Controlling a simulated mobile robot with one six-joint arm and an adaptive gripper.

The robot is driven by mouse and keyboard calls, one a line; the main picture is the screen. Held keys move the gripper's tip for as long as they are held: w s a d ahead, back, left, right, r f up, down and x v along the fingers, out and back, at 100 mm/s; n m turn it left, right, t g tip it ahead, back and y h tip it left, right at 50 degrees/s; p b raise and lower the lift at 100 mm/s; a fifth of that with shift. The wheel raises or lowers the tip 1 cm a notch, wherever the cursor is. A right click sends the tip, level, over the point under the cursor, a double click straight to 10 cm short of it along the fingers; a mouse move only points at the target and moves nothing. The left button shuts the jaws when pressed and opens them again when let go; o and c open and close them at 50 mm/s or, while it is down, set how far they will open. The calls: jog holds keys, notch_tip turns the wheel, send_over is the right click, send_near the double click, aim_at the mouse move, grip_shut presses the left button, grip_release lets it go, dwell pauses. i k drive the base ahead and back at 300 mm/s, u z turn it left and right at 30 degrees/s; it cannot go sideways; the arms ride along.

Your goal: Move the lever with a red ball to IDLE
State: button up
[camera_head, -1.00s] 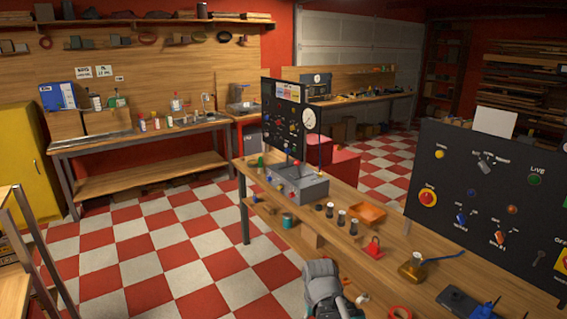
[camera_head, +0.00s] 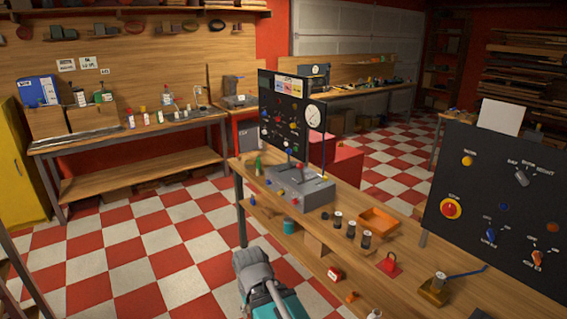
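A grey control box (camera_head: 300,188) stands on the long wooden workbench, in front of an upright black panel. A small red ball (camera_head: 296,166) shows at the top of the box, against the foot of the panel; its lever is too small and dark to make out clearly. Small coloured knobs sit on the box's front. I cannot read an IDLE mark or tell the lever's position. A grey and teal part of my arm shows at the bottom middle, in front of the bench and well short of the box. No gripper fingers can be seen.
The black panel (camera_head: 282,112) with a gauge rises behind the box. Dark cylinders, an orange tray (camera_head: 379,220) and a red padlock-like object (camera_head: 389,264) stand to its right. A large black panel (camera_head: 490,205) stands at right. Checkered floor is clear left of the bench.

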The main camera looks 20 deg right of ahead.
aim_at(300, 165)
jog(key=z, duration=0.2)
jog(key=i, duration=0.9)
jog(key=z, duration=0.65)
